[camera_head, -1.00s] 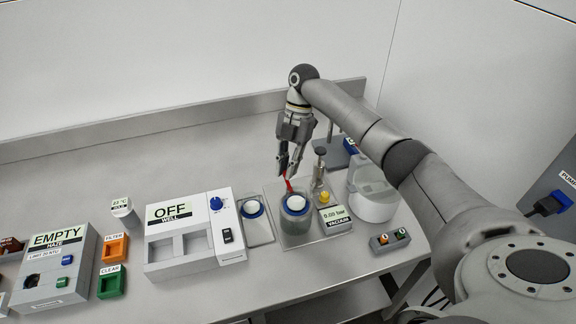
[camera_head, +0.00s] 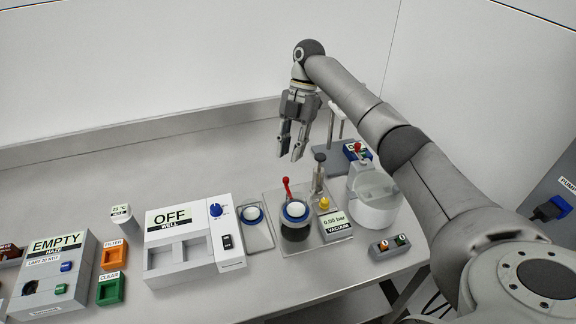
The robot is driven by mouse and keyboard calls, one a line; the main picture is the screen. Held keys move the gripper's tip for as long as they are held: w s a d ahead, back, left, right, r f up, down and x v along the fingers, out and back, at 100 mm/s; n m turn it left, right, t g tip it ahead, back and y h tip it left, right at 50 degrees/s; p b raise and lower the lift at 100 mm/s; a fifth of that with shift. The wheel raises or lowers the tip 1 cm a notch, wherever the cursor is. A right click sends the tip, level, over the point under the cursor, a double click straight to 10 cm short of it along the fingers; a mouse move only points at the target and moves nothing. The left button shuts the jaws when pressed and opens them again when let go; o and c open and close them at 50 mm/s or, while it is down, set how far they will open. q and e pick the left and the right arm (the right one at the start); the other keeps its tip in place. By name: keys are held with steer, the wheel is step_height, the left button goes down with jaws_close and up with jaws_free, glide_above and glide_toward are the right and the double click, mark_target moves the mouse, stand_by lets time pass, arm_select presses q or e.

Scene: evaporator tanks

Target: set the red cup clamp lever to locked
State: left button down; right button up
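The red lever (camera_head: 287,188) stands nearly upright at the back of a clear cup with a blue rim (camera_head: 296,212). The cup sits on a flat plate (camera_head: 272,197) and looks dark inside. My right gripper (camera_head: 292,157) hangs above and behind the lever, pointing down, with its fingers apart and nothing between them. It does not touch the lever. My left gripper is not in view.
A metal post with a yellow knob (camera_head: 325,203) and the vacuum display (camera_head: 335,222) stand close right of the cup. The clear vessel (camera_head: 375,195) is further right. The white WELL unit (camera_head: 190,250) is left.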

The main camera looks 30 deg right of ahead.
steer(key=shift+v, duration=2.55)
